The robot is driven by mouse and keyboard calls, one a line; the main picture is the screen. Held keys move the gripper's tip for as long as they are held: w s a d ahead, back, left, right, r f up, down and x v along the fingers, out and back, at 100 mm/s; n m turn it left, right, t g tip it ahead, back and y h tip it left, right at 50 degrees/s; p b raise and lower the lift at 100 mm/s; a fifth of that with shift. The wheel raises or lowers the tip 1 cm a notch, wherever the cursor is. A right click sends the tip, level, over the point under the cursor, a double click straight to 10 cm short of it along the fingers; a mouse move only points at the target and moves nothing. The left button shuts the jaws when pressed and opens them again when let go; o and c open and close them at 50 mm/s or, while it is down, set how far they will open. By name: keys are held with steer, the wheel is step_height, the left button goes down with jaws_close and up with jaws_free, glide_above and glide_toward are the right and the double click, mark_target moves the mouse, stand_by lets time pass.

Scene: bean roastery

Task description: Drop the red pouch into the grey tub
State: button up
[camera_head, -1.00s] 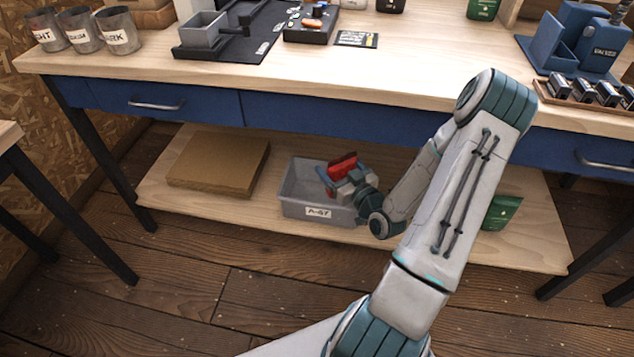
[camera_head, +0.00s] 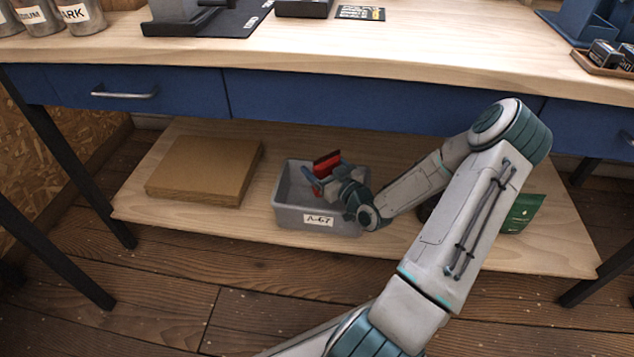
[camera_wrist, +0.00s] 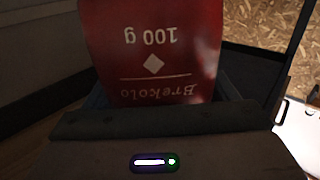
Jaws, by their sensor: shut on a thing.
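The red pouch (camera_head: 326,160) is held in my gripper (camera_head: 321,174), which is shut on it. In the wrist view the red pouch (camera_wrist: 152,45) fills the upper middle, its white print upside down, with "100 g" readable. The grey tub (camera_head: 302,217), with a white label on its front, stands on the lower shelf. In the head view the pouch and gripper appear over the tub's opening; their exact height above its floor is hard to tell. My wrist hides the tub's right side.
A flat cardboard box (camera_head: 203,170) lies on the lower shelf (camera_head: 240,228) left of the tub. A green pouch (camera_head: 521,213) stands on the right, partly behind my arm. The worktop with blue drawers (camera_head: 340,103) overhangs the shelf.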

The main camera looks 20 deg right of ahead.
steer(key=shift+w+a+f+b, duration=0.1)
steer(key=shift+w+f+b, duration=0.3)
steer(key=shift+f, duration=0.5)
steer(key=shift+w+a+f+b, duration=0.15)
steer(key=shift+w+f+b, duration=0.2)
steer(key=shift+f+b, duration=0.35)
steer(key=shift+w+a+f+b, duration=0.1)
steer(key=shift+w+f+b, duration=0.25)
steer(key=shift+f, duration=0.7)
steer(key=shift+f, duration=0.15)
steer(key=o, duration=1.1)
